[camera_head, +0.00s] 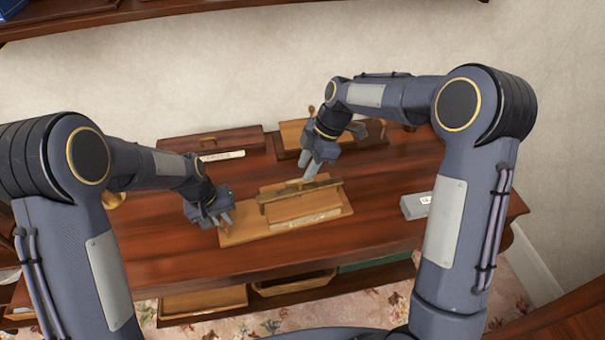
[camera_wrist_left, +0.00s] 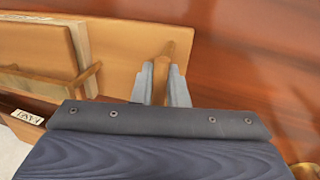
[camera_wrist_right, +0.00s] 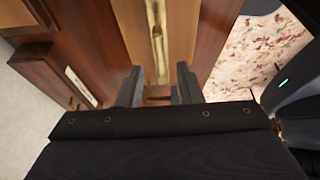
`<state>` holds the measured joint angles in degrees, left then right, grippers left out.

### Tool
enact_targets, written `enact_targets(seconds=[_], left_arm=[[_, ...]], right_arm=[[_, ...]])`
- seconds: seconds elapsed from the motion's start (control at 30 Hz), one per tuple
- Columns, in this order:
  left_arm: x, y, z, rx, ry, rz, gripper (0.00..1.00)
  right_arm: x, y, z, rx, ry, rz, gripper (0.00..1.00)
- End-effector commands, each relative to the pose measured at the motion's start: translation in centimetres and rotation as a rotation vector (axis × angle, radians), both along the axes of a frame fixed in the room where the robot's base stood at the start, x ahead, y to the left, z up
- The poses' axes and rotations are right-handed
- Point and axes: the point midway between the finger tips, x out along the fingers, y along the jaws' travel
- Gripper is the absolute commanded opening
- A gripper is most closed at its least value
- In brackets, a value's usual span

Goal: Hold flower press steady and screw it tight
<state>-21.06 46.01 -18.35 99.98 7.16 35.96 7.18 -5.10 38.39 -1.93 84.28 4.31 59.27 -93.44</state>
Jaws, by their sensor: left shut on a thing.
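The flower press (camera_head: 240,235) lies on the table, a pale wooden baseboard with a block and a dark bar (camera_head: 322,186) across the top. My left gripper (camera_head: 226,222) is at the board's left end. In the left wrist view its fingers (camera_wrist_left: 160,85) are shut on a wooden peg handle (camera_wrist_left: 167,58) of the press. My right gripper (camera_head: 308,172) hangs just above the bar. In the right wrist view its fingers (camera_wrist_right: 157,88) are spread, with the brass-coloured bar (camera_wrist_right: 156,35) ahead and a small wooden piece between them; contact cannot be told.
A second wooden press (camera_head: 291,135) stands behind on the table, beside a closed wooden box (camera_head: 215,143) with a label. A grey box (camera_head: 414,206) lies at the right. Trays (camera_head: 295,284) sit on a shelf below. The table front is clear.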

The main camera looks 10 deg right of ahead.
Motion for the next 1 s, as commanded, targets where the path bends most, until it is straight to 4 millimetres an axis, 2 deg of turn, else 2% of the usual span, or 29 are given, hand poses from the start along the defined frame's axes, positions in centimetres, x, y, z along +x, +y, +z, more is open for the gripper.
enact_targets(seconds=[0.1,0.23,0.6,0.83,0.87,1.0], left_arm=[[0.0,0.0,0.0,0.0,0.0,0.0,0.0],[0.0,0.0,0.0,0.0,0.0,0.0,0.0],[0.0,0.0,0.0,0.0,0.0,-0.001,0.0],[0.0,0.0,0.0,0.0,0.0,-0.001,0.0],[0.0,0.0,0.0,0.0,0.0,-0.001,0.0],[0.0,0.0,0.0,0.0,0.001,-0.001,0.0]], right_arm=[[-0.1,0.8,-1.8,0.0,0.001,0.002,0.33],[-0.1,1.2,-2.9,-0.001,0.0,0.001,0.33],[-0.1,1.3,-3.3,-0.001,-0.002,-0.001,0.33],[-0.1,1.3,-3.3,-0.001,-0.002,-0.001,0.03],[-0.1,1.3,-3.3,-0.001,-0.002,-0.001,0.0],[-0.1,1.3,-3.3,-0.001,-0.002,-0.002,0.0]])
